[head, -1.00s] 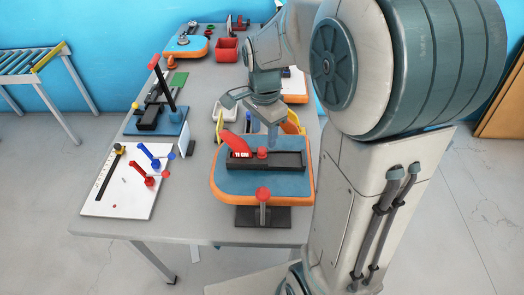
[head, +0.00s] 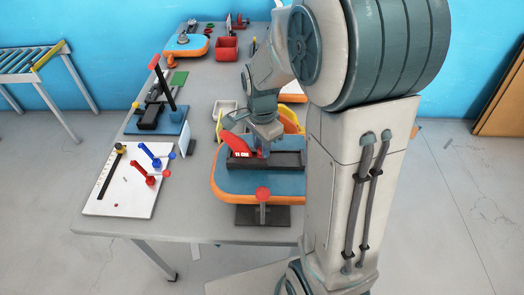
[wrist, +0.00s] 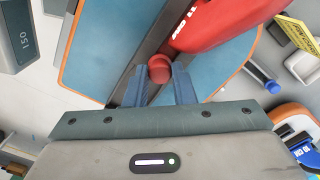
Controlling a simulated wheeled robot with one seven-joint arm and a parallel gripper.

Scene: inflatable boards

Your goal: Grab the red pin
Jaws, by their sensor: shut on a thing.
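The red pin (wrist: 159,68) has a round red head and stands in the dark rail (head: 285,160) on the blue board with an orange edge (head: 230,183). My gripper (wrist: 160,80) is down at the pin, with its two blue fingers shut on either side of it, just below the head in the wrist view. The pin's lower part is hidden by the fingers. In the head view my gripper (head: 261,150) covers most of the pin. A red lever-like part (wrist: 215,22) lies on the rail right beside the pin.
A white board with blue and red pieces (head: 120,190) lies left. Bare table shows at front left.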

